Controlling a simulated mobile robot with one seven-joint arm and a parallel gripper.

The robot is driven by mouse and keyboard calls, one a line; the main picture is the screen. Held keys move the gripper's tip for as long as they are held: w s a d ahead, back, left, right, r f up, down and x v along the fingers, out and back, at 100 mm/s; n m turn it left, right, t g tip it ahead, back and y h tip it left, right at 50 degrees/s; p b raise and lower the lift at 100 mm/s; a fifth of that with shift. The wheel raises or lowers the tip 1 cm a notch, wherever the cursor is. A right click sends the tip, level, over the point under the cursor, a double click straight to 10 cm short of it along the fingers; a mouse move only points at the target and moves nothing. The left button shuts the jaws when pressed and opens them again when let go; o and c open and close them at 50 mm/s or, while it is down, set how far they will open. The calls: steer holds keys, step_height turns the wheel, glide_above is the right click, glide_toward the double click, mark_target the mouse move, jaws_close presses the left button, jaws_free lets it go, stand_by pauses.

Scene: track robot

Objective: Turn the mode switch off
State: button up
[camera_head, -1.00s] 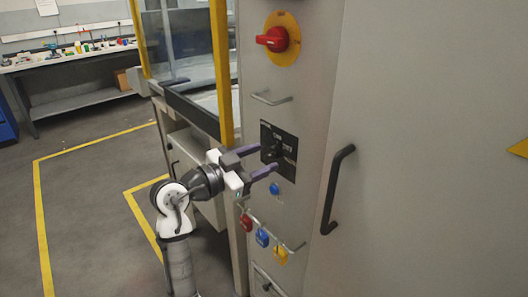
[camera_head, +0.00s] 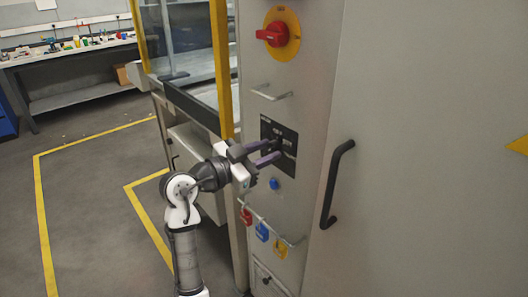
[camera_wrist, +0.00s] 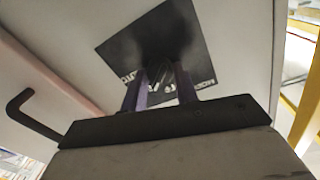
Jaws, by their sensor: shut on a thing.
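The mode switch is on a black plate (camera_head: 284,137) on the grey cabinet front in the head view. The plate (camera_wrist: 180,35) also fills the upper middle of the wrist view, with partly covered white lettering. My gripper (camera_head: 272,152) reaches the plate from the left, its two purple fingers close together. In the wrist view my gripper (camera_wrist: 161,88) has its fingers on both sides of the dark switch knob (camera_wrist: 158,72), shut on it. The fingers hide much of the knob, and its exact pointing direction cannot be read.
A black door handle (camera_head: 337,184) stands out at the right.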

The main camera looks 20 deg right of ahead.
steer(key=n+p, duration=0.1)
steer(key=n, duration=0.4)
steer(key=n+p, duration=0.2)
steer(key=n, duration=0.2)
steer(key=shift+n, duration=0.4)
steer(key=shift+t, duration=0.3)
steer(key=o, duration=1)
steer(key=shift+c, duration=0.2)
steer(key=b+v, duration=0.3)
steer(key=v, duration=1.1)
steer(key=shift+f, duration=0.25)
